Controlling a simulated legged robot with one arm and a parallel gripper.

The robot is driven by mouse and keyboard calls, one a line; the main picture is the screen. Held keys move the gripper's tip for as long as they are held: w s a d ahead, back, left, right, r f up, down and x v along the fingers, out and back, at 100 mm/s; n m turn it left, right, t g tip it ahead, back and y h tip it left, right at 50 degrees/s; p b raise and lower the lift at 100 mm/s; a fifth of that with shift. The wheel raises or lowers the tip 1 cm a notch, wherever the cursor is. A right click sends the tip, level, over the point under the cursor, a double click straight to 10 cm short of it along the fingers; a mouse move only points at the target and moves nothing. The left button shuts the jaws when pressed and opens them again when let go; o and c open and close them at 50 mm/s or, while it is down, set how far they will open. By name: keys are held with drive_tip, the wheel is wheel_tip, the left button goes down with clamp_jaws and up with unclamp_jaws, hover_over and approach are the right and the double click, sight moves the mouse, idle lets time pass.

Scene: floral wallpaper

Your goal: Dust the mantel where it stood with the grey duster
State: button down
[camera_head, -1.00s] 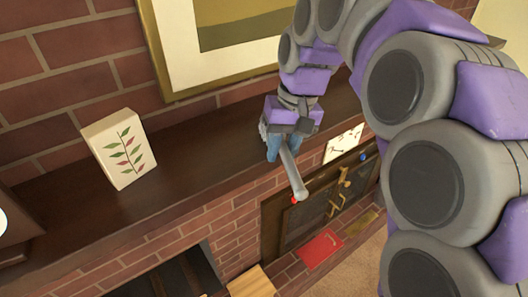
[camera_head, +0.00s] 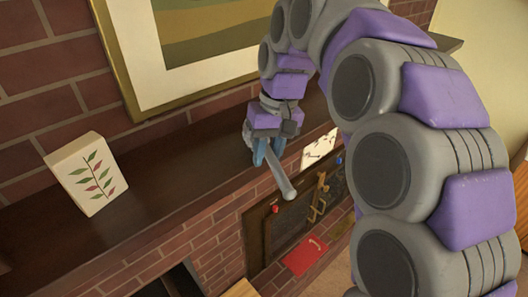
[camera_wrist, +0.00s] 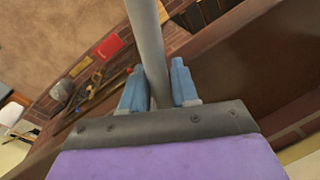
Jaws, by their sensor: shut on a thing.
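The mantel (camera_head: 150,178) is a dark brown wooden shelf along the brick wall. My gripper (camera_head: 264,153) is over its right part, with its blue fingers shut on the grey duster's handle (camera_head: 281,179). The handle slants down and out past the mantel's front edge. A grey bit beside the fingers may be the duster's head; it is mostly hidden. In the wrist view the handle (camera_wrist: 147,40) runs up between the two blue fingers (camera_wrist: 158,88). I cannot tell whether the head touches the mantel.
A cream box with a leaf pattern (camera_head: 86,174) stands on the mantel at left. A gold-framed picture (camera_head: 122,62) hangs above. A white patterned thing (camera_head: 319,150), a dark board (camera_head: 293,217) and a red item (camera_head: 304,257) are lower right. The mantel between box and gripper is clear.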

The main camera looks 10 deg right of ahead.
drive_tip(key=shift+s+a, duration=0.25)
drive_tip(key=a, duration=0.2)
drive_tip(key=s+a, duration=0.1)
drive_tip(key=a, duration=0.1)
drive_tip(key=shift+s+a+f, duration=0.1)
drive_tip(key=shift+s, duration=0.05)
drive_tip(key=shift+s+a, duration=0.15)
drive_tip(key=shift+s, duration=0.35)
drive_tip(key=shift+s+a, duration=0.55)
drive_tip(key=shift+a, duration=0.35)
drive_tip(key=shift+s+a, duration=0.15)
drive_tip(key=shift+a, duration=0.35)
drive_tip(key=shift+s+a, duration=0.45)
drive_tip(key=shift+a, duration=0.4)
drive_tip(key=shift+s+a, duration=0.5)
drive_tip(key=shift+a, duration=0.35)
drive_tip(key=shift+s+a, duration=0.45)
drive_tip(key=shift+a, duration=0.4)
drive_tip(key=shift+s+a, duration=0.45)
drive_tip(key=shift+a, duration=0.35)
drive_tip(key=shift+s+a, duration=0.45)
drive_tip(key=shift+a, duration=0.3)
